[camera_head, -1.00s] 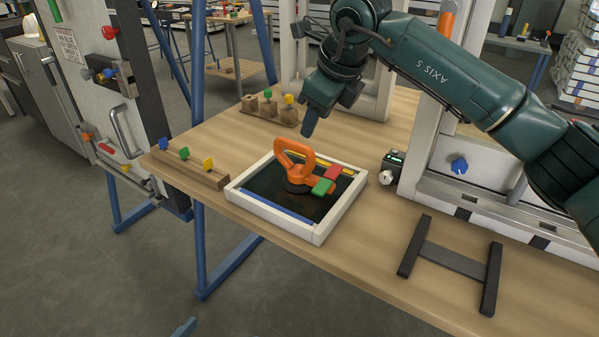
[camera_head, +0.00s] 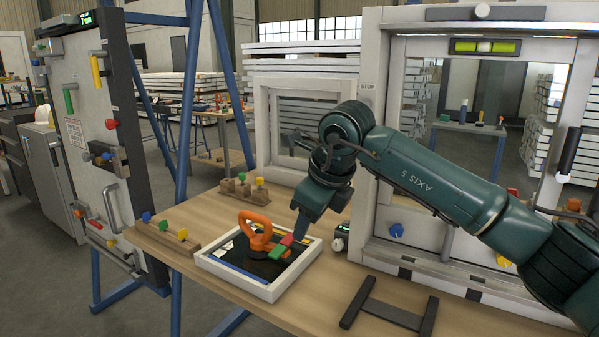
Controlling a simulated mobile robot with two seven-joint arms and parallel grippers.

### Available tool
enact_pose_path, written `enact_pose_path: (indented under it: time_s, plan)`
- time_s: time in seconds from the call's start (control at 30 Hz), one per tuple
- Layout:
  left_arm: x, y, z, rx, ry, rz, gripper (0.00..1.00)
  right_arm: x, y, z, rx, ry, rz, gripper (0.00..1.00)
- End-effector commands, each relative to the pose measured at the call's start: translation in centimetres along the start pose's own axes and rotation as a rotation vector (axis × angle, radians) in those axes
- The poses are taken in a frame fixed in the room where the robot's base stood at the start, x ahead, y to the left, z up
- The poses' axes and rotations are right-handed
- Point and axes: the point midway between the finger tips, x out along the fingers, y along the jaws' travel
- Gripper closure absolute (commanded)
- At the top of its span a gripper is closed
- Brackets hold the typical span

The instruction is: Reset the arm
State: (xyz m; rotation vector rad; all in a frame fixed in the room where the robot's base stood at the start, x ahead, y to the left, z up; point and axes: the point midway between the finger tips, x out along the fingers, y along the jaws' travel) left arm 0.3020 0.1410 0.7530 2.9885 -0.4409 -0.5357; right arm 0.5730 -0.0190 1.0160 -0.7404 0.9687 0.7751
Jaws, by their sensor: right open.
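My right arm, dark green, comes in from the right edge and bends down over the wooden table (camera_head: 210,213). My right gripper (camera_head: 301,236) points down above the right part of a white-rimmed tray (camera_head: 290,279). It is open, with nothing seen held in it. An orange handle tool (camera_head: 257,233) stands in the tray, to the left of the gripper. A green block (camera_head: 277,252) and a red block (camera_head: 287,240) lie beside the tool, close to the gripper tip. I cannot tell whether the gripper touches them. My left gripper does not show.
A large white frame (camera_head: 372,200) stands behind the arm on the right. A dark H-shaped bracket (camera_head: 391,314) lies at the table's front. Wooden holders with coloured knobs (camera_head: 162,238) stand at the left. A panel with a handle (camera_head: 113,206) stands left of the table.

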Motion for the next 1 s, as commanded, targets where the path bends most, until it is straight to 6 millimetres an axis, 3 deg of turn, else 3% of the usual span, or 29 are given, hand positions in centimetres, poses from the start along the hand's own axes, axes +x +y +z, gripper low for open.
enact_pose_path:
  time_s: [0.2, 0.33, 0.5, 0.6, 0.77, 0.9, 1.0]
  plan:
    - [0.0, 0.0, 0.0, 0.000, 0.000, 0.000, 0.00, 4.1, 7.5, 0.6, 0.017, -0.143, 0.306, 0.56]
    - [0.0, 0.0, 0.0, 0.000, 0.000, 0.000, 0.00, 5.3, 12.8, 1.0, 0.071, -0.261, 0.537, 0.56]
    - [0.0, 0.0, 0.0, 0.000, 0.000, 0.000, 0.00, 4.4, 19.8, 1.4, 0.244, -0.463, 0.918, 0.56]
    - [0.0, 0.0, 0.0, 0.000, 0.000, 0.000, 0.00, 2.5, 22.4, 1.4, 0.423, -0.600, 1.161, 0.56]
    - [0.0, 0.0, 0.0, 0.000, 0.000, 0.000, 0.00, -0.5, 22.5, 0.4, 0.800, -0.793, 1.494, 0.56]
    - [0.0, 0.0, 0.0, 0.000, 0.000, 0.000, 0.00, -1.2, 19.9, -2.3, 1.206, -0.924, 1.709, 0.56]
    - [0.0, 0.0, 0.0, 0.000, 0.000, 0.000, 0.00, -0.3, 17.6, -5.3, 1.533, -0.988, 1.815, 0.56]
